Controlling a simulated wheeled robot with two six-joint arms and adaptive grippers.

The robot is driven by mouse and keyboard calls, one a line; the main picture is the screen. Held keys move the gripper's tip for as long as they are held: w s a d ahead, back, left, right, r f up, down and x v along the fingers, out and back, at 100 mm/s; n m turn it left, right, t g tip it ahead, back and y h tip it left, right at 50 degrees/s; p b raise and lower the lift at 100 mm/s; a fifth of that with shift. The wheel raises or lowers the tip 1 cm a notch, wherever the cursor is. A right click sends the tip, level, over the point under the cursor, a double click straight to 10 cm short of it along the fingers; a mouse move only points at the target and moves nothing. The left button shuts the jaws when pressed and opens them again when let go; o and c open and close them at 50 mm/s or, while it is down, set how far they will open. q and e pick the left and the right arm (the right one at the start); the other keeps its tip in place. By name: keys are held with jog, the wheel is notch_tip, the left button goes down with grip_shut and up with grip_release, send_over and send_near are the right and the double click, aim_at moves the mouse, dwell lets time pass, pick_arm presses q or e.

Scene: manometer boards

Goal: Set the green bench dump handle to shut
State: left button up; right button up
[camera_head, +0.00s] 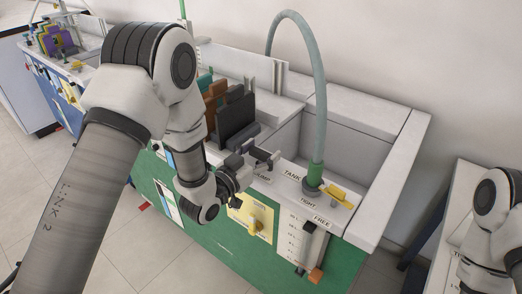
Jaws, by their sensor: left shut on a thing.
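The green bench (225,250) has a green front and a white top with a tank. My left gripper (262,158) is at the bench's top front edge, beside a partly covered label ending in "UMP" (262,176). The gripper is shut on the dump handle there. The gripper hides most of the handle, so its setting cannot be read. My right arm shows at the right edge; its gripper is out of frame.
A grey-green hose (320,110) arches into a green fitting by the "TANK" label. A yellow lever (340,196) sits near "TIGHT" and "FREE". Dark and brown blocks (236,115) stand behind the gripper. Another bench (62,85) is at left.

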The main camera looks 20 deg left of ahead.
pick_arm(q)
jog(key=o, duration=1.7)
jog(key=shift+f, duration=0.25)
jog(key=shift+r, duration=0.1)
jog(key=v, duration=0.7)
jog(key=shift+s, duration=0.25)
jog(key=shift+a, duration=0.1)
